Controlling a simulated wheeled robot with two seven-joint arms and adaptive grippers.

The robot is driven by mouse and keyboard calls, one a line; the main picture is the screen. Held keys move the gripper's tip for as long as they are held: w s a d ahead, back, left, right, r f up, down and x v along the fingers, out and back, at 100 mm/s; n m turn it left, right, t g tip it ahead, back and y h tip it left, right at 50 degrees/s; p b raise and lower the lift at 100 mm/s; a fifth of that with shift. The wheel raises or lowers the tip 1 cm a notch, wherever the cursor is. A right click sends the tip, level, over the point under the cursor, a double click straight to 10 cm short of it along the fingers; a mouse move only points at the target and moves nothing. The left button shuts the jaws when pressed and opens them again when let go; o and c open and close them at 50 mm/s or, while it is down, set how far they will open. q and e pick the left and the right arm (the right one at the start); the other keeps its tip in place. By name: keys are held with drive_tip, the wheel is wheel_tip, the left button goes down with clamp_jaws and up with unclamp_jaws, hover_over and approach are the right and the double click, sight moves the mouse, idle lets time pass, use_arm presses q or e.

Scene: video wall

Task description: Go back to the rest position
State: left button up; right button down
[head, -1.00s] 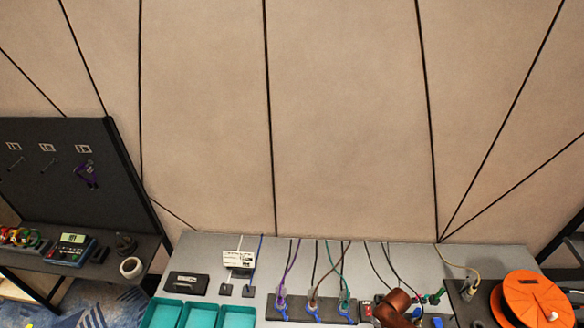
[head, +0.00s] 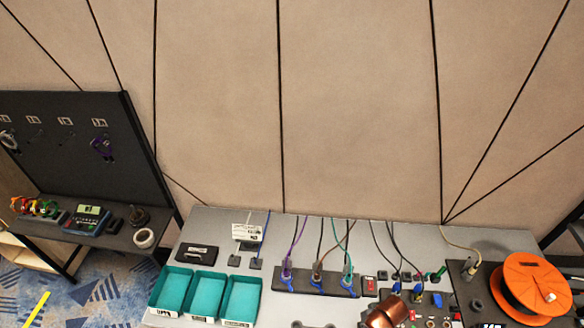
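Neither gripper can be made out in the head view. A shiny copper-coloured rounded piece (head: 386,312) shows at the lower edge, in front of the bench panel; I cannot tell what it belongs to. The grey bench (head: 262,297) fills the lower middle. On it is a black power strip (head: 335,290) with several blue plugs and cables in it. Three teal bins (head: 243,297) stand to its left.
An orange cable reel (head: 534,277) stands at the right on a dark surface. A dark pegboard (head: 75,150) and side shelf (head: 112,236) with small devices are at the left. A panelled wall (head: 360,110) closes the back. Patterned carpet (head: 110,292) shows lower left.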

drive_tip(key=s+d+r+m+t+h, duration=0.1)
drive_tip(key=s+d+r, duration=0.3)
drive_tip(key=s+r, duration=0.25)
drive_tip(key=s+d+r+t+h, duration=0.1)
drive_tip(key=s+d+r, duration=0.4)
drive_tip(key=r, duration=0.2)
wheel_tip(320, 180, down, 38)
drive_tip(key=s+g+b, duration=0.1)
drive_tip(key=b, duration=1)
drive_tip(key=s+f+b, duration=0.3)
drive_tip(key=s+f, duration=0.4)
drive_tip(key=f, duration=0.3)
drive_tip(key=s+f+g+b, duration=0.1)
drive_tip(key=s+f+b, duration=0.3)
drive_tip(key=s+f, duration=0.3)
drive_tip(key=s+a+f+n+b, duration=0.1)
drive_tip(key=s+f+b, duration=0.3)
drive_tip(key=f, duration=1.1)
drive_tip(key=s, duration=0.3)
drive_tip(key=shift+g, duration=0.3)
drive_tip(key=shift+a+b, duration=0.1)
drive_tip(key=shift+b, duration=0.2)
drive_tip(key=shift+s, duration=0.1)
